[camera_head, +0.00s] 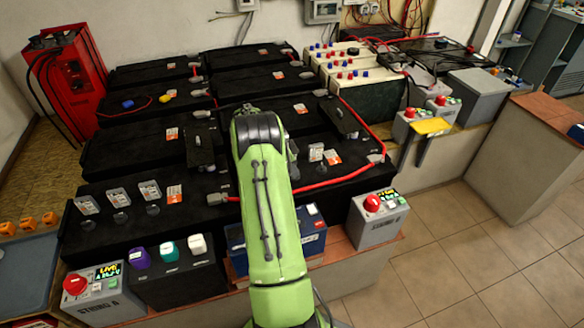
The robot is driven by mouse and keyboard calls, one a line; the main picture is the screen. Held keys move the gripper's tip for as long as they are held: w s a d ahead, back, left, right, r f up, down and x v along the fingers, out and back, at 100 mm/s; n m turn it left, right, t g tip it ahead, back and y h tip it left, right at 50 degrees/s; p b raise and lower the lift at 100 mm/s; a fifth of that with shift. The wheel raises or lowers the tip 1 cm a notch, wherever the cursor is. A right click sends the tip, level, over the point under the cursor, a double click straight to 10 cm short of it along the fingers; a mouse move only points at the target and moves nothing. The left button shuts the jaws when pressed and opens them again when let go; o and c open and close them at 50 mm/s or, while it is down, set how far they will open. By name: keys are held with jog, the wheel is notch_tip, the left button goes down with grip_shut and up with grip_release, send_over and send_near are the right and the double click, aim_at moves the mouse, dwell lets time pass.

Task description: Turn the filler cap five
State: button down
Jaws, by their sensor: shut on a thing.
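My green arm (265,205) rises through the middle of the picture and bends at a dark joint. Its far end is hidden behind it, so I do not see my gripper or its fingers. I cannot pick out filler cap five. A blue battery (312,240) stands at the front edge, mostly covered by my arm; any caps on it are hidden. Cream batteries (362,97) at the back carry rows of small red and blue caps, with no readable numbers.
Long black battery blocks (135,146) fill the bench, with red cables (335,180) across them. Control boxes with red buttons stand front left (100,300) and right (378,222). Purple, teal and white objects (169,252) sit front left. The tiled floor (470,260) on the right is clear.

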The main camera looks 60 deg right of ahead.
jog(key=shift+m, duration=0.4)
jog(key=c, duration=1.2)
grip_release()
jog(key=shift+w+r, duration=0.1)
jog(key=p+v, duration=0.5)
jog(key=v, duration=1)
jog(key=shift+w+d+r, duration=0.1)
jog(key=shift+w+r, duration=0.15)
